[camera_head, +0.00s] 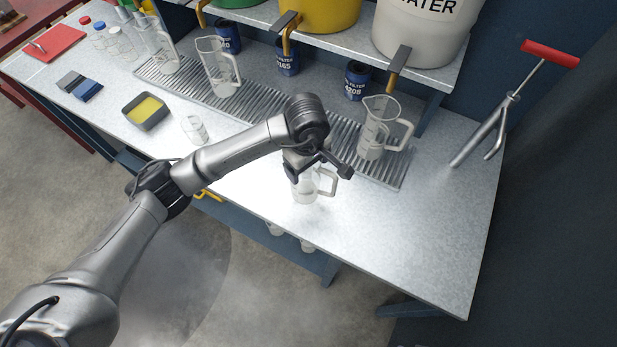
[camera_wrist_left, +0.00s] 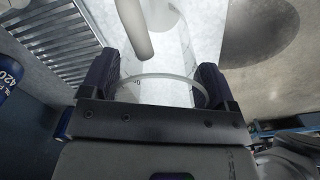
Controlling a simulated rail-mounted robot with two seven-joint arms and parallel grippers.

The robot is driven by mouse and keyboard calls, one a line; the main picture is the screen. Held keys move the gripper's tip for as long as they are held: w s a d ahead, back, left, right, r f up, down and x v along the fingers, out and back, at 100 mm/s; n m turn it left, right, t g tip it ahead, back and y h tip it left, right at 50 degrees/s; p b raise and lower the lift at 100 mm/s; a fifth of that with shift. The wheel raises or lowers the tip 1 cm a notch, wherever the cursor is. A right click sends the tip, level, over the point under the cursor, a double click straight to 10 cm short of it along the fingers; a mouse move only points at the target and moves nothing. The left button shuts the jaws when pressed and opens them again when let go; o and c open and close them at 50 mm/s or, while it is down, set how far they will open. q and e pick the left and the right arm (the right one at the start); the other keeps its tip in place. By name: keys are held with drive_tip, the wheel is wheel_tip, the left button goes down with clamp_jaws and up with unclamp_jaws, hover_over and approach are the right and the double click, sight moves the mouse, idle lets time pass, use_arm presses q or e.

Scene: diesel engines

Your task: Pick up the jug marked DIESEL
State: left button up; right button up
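A clear jug (camera_head: 305,190) with its handle on the right is on the front part of the metal bench, directly below my left gripper (camera_head: 318,163). In the left wrist view, the jug's curved rim (camera_wrist_left: 160,78) and pale handle (camera_wrist_left: 135,28) show between the fingers. My left gripper (camera_wrist_left: 155,85) has its fingers wide apart, one at each side of the rim; firm contact cannot be made out. Other clear jugs stand on the ribbed drain strip: one on the right (camera_head: 378,130), one farther left (camera_head: 218,70). No DIESEL marking is readable on any jug. My right gripper is not in view.
The drain strip (camera_head: 265,117) runs behind the jug, with blue filter cans (camera_head: 357,82) beyond. A shelf holds a yellow container (camera_head: 322,12) and a white WATER container (camera_head: 425,32) with taps.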

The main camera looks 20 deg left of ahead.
use_arm(q)
drive_tip(key=c, duration=0.5)
drive_tip(key=shift+c, duration=0.2)
drive_tip(key=shift+r, duration=0.1)
